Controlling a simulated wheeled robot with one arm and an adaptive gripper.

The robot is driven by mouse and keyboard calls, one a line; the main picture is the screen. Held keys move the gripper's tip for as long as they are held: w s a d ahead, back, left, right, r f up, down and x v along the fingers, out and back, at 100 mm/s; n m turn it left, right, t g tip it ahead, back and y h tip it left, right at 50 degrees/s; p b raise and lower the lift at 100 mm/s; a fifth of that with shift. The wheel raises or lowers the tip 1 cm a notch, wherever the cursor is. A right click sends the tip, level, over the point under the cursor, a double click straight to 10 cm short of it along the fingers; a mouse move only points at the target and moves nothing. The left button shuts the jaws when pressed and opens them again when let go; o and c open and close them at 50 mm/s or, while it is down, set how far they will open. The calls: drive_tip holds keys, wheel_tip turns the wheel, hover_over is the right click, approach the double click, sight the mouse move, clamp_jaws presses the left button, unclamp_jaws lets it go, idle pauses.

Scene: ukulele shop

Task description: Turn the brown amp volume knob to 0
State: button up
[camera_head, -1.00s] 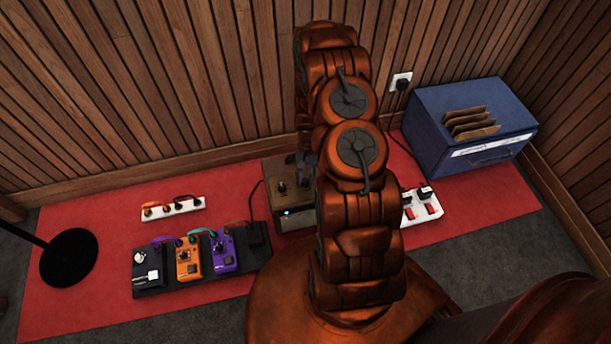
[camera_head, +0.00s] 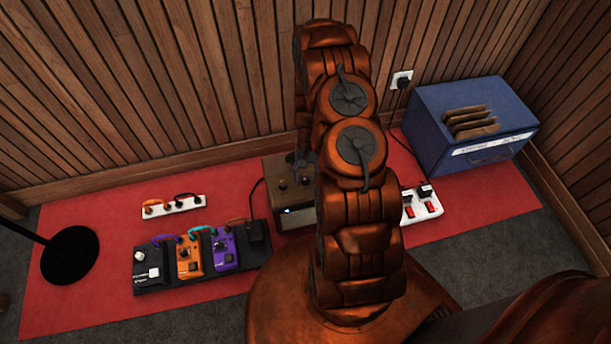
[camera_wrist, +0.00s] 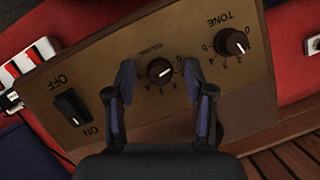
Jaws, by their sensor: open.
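The brown amp (camera_head: 279,171) stands on the red mat, partly hidden by my arm in the head view. In the wrist view its panel (camera_wrist: 110,65) appears upside down. The dark round volume knob (camera_wrist: 159,72) has a white pointer mark; its exact number is hard to read. My gripper (camera_wrist: 159,76) is open, one finger on each side of the volume knob, with visible gaps. The tone knob (camera_wrist: 231,41) is at upper right, outside the fingers. The ON/OFF switch (camera_wrist: 72,107) is at the left. My arm mostly hides the gripper in the head view.
A pedal board (camera_head: 190,281) with several pedals lies left of the amp. A white power strip (camera_head: 173,207) lies behind it, and another (camera_head: 424,204) lies right of my arm. A blue box (camera_head: 430,140) stands at the right. The wooden wall is close behind the amp.

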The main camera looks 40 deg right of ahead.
drive_tip(key=shift+r, duration=0.1)
drive_tip(key=v, duration=1.1)
drive_tip(key=shift+r, duration=0.35)
drive_tip(key=shift+w+d, duration=0.1)
drive_tip(key=s+a+r+n+h+p, duration=0.15)
drive_tip(key=a+r+p, duration=0.3)
drive_tip(key=r, duration=0.75)
drive_tip(key=s+a+r+n+p, duration=0.1)
drive_tip(key=s+a+r+p, duration=0.3)
drive_tip(key=r, duration=0.7)
drive_tip(key=a+r+n+p, duration=0.1)
drive_tip(key=a+r+p, duration=0.3)
drive_tip(key=r, duration=0.8)
drive_tip(key=s+a+r+n+h+p, duration=0.1)
drive_tip(key=s+a+r+p, duration=0.3)
drive_tip(key=s+r+p, duration=0.4)
drive_tip(key=s+a+r+n+t+p, duration=0.1)
drive_tip(key=s+a+r+n+p, duration=0.3)
drive_tip(key=s+r+p, duration=0.4)
drive_tip(key=s+a+r, duration=0.1)
drive_tip(key=s+r, duration=0.4)
drive_tip(key=r, duration=0.5)
drive_tip(key=shift+h+p, duration=0.35)
drive_tip(key=shift+p, duration=0.05)
